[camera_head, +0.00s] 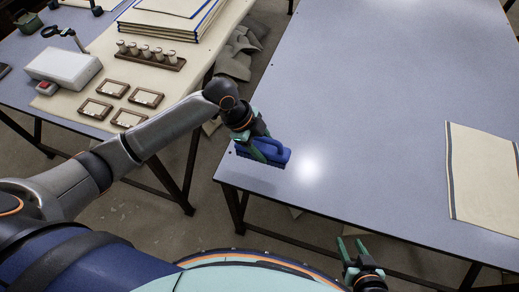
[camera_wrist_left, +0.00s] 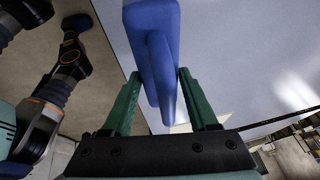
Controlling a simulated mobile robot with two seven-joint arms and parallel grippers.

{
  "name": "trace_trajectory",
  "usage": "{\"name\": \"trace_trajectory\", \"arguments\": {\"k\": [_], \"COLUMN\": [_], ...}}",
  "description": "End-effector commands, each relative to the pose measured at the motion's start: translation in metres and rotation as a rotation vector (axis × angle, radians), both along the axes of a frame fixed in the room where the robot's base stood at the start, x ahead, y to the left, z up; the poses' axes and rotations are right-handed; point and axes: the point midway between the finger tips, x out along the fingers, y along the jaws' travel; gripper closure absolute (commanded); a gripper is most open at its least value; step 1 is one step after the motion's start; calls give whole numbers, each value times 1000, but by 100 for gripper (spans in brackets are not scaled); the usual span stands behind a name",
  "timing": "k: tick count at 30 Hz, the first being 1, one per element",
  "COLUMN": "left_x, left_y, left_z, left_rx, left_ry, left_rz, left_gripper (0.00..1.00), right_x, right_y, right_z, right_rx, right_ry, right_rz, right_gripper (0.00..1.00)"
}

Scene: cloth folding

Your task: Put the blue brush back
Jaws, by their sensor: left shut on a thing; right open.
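The blue brush (camera_head: 270,151) is at the near left corner of the blue-grey table (camera_head: 350,110). My left gripper (camera_head: 262,143) is shut on the brush. In the left wrist view the blue brush (camera_wrist_left: 155,45) stands between the two green fingers of my left gripper (camera_wrist_left: 160,100). I cannot tell whether the brush touches the table top. My right gripper (camera_head: 353,248) is open and empty near the bottom of the head view, in front of the table's near edge.
A folded cream cloth with dark stripes (camera_head: 482,175) lies on the table's right side. The table middle is clear. A second table at the left holds stacked cloths (camera_head: 170,22), a rack of several small bottles (camera_head: 150,58), small frames (camera_head: 113,88) and a white box (camera_head: 63,66).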

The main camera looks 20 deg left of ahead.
Motion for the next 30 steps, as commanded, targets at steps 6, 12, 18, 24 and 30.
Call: {"name": "trace_trajectory", "arguments": {"k": [6, 12, 18, 24, 30], "left_x": [22, 30, 32, 32, 32], "left_y": [13, 17, 19, 19, 19], "left_z": [-35, -44, -70, -78, -80], "left_rx": [-2, -2, -1, 0, 0], "left_ry": [4, 3, 5, 1, 1], "left_rz": [0, -1, -1, -3, -2], "left_gripper": [100, 100, 100, 100, 100], "right_x": [0, 0, 0, 0, 0], "right_y": [0, 0, 0, 0, 0], "right_z": [-5, -6, -4, -4, -6], "right_rx": [0, 0, 0, 0, 0], "right_ry": [0, 0, 0, 0, 0], "right_rz": [0, 0, 0, 0, 0], "right_gripper": [50, 50, 50, 50, 50]}}
